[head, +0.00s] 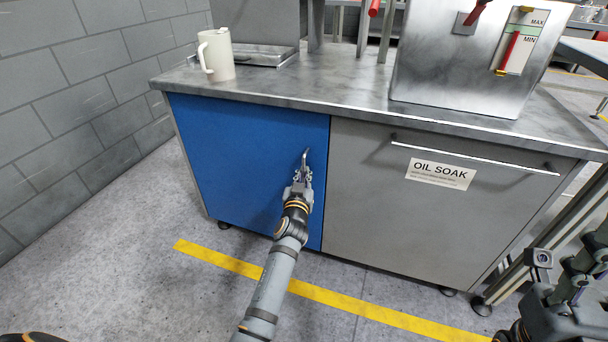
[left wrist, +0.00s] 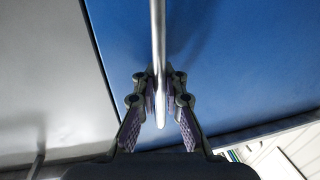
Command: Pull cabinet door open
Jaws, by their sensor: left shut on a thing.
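The blue cabinet door (head: 245,150) is on the left half of the metal cabinet and looks closed, flush with the grey front beside it. Its upright bar handle (head: 305,157) sits near the door's right edge. My left gripper (head: 301,178) is at the handle, shut on it. In the left wrist view the handle (left wrist: 158,60) runs down between the two fingers of my left gripper (left wrist: 160,100), with the blue door (left wrist: 230,60) behind. The fingers hide part of the handle in the head view.
A grey front (head: 400,215) labelled OIL SOAK, with a horizontal bar handle (head: 470,155), adjoins the door on the right. A cream jug (head: 217,55) and a metal tank (head: 475,65) stand on the worktop (head: 330,85). The floor before the door is clear, with a yellow line (head: 340,300).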

